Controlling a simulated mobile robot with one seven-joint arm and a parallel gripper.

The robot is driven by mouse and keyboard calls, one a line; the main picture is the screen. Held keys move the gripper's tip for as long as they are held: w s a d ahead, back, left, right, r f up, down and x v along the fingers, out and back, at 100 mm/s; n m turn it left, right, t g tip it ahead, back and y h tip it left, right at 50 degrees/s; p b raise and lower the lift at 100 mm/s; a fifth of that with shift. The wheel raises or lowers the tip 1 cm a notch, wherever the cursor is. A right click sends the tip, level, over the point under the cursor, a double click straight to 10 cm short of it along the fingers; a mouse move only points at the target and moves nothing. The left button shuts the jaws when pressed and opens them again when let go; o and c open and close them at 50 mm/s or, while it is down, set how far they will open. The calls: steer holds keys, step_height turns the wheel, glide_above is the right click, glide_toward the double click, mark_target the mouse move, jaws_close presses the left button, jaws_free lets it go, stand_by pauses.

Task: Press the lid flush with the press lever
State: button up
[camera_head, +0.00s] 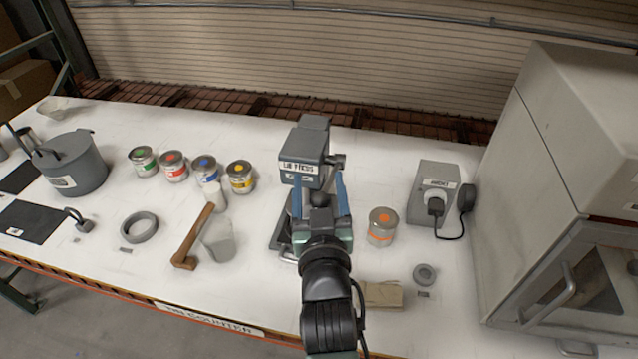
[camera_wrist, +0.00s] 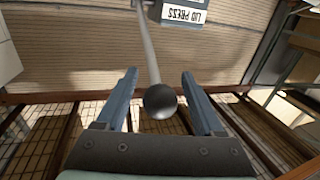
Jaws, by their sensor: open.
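The grey lid press (camera_head: 305,150), with its label, stands near the back middle of the counter. Its label plate (camera_wrist: 184,14) also shows at the top of the wrist view. The press lever is a thin light rod (camera_wrist: 149,45) ending in a black ball knob (camera_wrist: 160,101). My gripper (camera_head: 320,185) is in front of the press, its two blue fingers open. In the wrist view my gripper (camera_wrist: 158,76) has the knob between its fingers, with a gap on both sides. My arm hides most of the press base (camera_head: 281,236); I cannot make out the lid under the press.
An orange-marked can (camera_head: 382,227) stands to the right, with a grey plug box (camera_head: 434,192) beyond it. A large grey cabinet (camera_head: 560,130) bounds the right.

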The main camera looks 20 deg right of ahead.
steer(key=shift+c, duration=0.2)
jaws_close()
stand_by(1.1)
